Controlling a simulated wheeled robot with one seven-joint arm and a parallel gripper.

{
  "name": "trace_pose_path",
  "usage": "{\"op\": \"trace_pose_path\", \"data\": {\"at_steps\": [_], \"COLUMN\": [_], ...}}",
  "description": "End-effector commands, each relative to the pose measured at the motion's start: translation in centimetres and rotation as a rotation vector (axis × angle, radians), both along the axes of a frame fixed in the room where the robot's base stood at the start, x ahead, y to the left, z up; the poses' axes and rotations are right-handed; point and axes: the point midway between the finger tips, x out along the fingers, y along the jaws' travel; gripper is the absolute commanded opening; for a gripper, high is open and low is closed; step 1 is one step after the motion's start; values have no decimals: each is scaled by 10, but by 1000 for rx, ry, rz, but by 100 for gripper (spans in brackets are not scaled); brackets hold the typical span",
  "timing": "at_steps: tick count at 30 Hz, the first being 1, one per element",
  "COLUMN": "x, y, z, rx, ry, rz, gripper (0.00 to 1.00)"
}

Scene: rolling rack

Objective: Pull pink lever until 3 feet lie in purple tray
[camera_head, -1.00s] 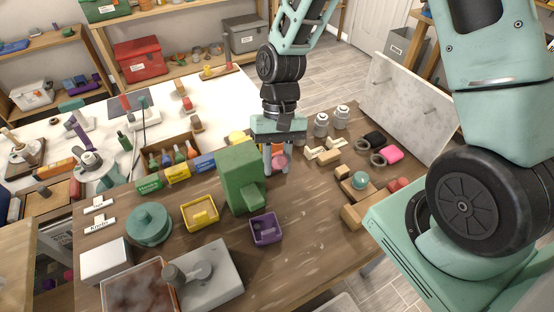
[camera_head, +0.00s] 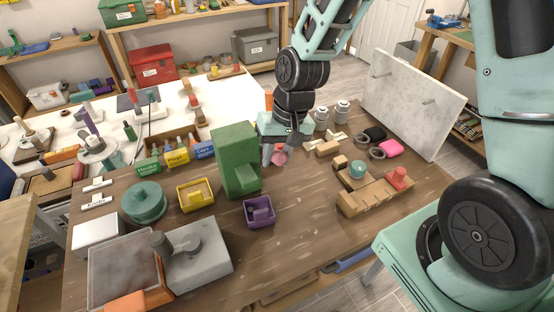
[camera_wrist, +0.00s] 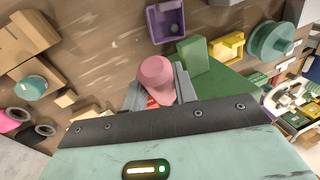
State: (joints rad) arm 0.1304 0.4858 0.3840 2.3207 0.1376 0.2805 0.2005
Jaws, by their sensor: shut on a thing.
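The pink lever's round knob (camera_head: 279,156) sticks out beside the green dispenser (camera_head: 236,160), on its right. My gripper (camera_head: 273,156) is shut on the knob, which also shows in the wrist view (camera_wrist: 157,76) between the grey fingers (camera_wrist: 158,92). The lever's shaft is mostly hidden by my gripper. The purple tray (camera_head: 248,222) stands on the table in front of the dispenser's green chute.
Wooden blocks (camera_head: 360,202), black rings and a pink piece (camera_head: 391,147) lie to the right. The table in front of the purple tray is clear.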

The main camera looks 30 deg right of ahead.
Motion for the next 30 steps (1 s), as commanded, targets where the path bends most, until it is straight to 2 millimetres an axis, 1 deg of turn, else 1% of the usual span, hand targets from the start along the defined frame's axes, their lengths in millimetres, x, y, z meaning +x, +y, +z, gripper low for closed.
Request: {"op": "trace_pose_path", "data": {"at_steps": [1,13,14,15,16,25,28,30], "x": [1,1,1,1,1,1,2,1], "y": [0,0,0,0,0,0,-2,-3], "z": [-5,-4,-4,-4,-4,-3,2,9], "rx": [-1,-1,-1,-1,-1,0,-1,-1], "ry": [-22,-49,-49,-49,-49,-49,-52,-53], "rz": [-2,0,1,1,1,0,-1,0], "gripper": [0,0,31,42,50,50,50,50]}}
